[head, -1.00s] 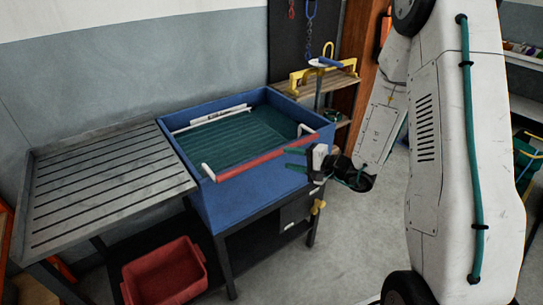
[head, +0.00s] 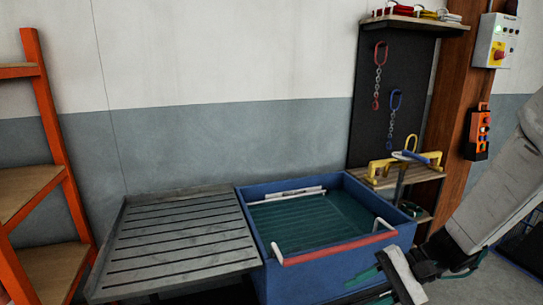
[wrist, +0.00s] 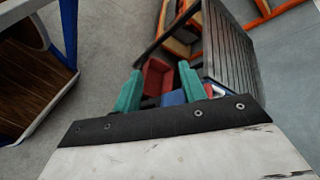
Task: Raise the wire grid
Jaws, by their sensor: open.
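The wire grid (head: 305,222) shows as faint parallel lines under dark green water in the blue tub (head: 282,272). A red bar (head: 340,246) with white ends lies along the tub's front rim, and a white bar (head: 290,193) shows at the back. I cannot tell how these bars join the grid. My gripper (head: 368,287) is open and empty, in front of the tub's right part, below the red bar. In the wrist view my gripper's green fingers (wrist: 162,90) are apart, with part of the blue tub (wrist: 174,98) beyond them. The grid is not visible there.
A grey slatted drainboard (head: 180,240) adjoins the tub on the left. A yellow hanger (head: 400,165) sits on a shelf behind the tub, with chains (head: 378,85) above. An orange rack (head: 45,120) stands at left. The wrist view shows a red crate (wrist: 157,78) below.

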